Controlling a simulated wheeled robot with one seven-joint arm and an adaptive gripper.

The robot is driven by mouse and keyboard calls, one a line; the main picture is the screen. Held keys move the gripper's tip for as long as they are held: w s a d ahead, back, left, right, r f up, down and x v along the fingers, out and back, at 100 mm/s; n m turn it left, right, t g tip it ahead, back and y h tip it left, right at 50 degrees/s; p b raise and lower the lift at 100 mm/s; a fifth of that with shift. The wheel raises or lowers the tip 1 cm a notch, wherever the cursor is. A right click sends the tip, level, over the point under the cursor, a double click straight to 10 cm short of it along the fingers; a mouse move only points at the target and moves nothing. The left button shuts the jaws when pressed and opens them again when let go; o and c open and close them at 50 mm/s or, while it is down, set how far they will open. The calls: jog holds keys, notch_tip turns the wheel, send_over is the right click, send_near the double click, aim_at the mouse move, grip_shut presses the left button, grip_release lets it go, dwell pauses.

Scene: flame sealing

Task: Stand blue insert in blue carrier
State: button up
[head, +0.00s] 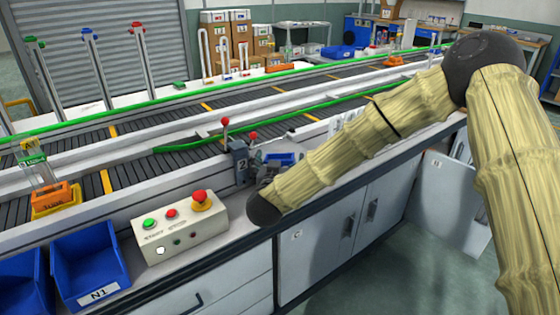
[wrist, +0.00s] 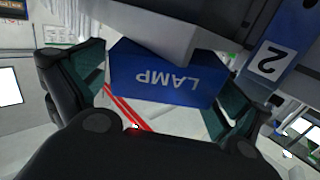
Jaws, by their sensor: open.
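A blue block lettered LAMP (wrist: 160,78) lies between the two fingers of my gripper (wrist: 168,82) in the wrist view. The lettering is upside down there. I cannot tell whether this block is the blue insert or the blue carrier. The gripper is open, with a dark green pad on either side of the block and no clear grip on it. In the head view my gripper (head: 272,174) is at the bench beside the conveyor, mostly hidden by my arm, and a small blue piece (head: 282,159) shows just beyond it.
A button box (head: 180,228) and blue bins (head: 90,264) are to the left. An orange TUBE block (head: 52,194) sits on the conveyor.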

jog(key=shift+r, duration=0.35)
jog(key=shift+s+r, duration=0.2)
jog(key=s+a, duration=0.2)
jog(key=s, duration=0.9)
jog(key=shift+s+r, duration=0.25)
jog(key=shift+r, duration=0.05)
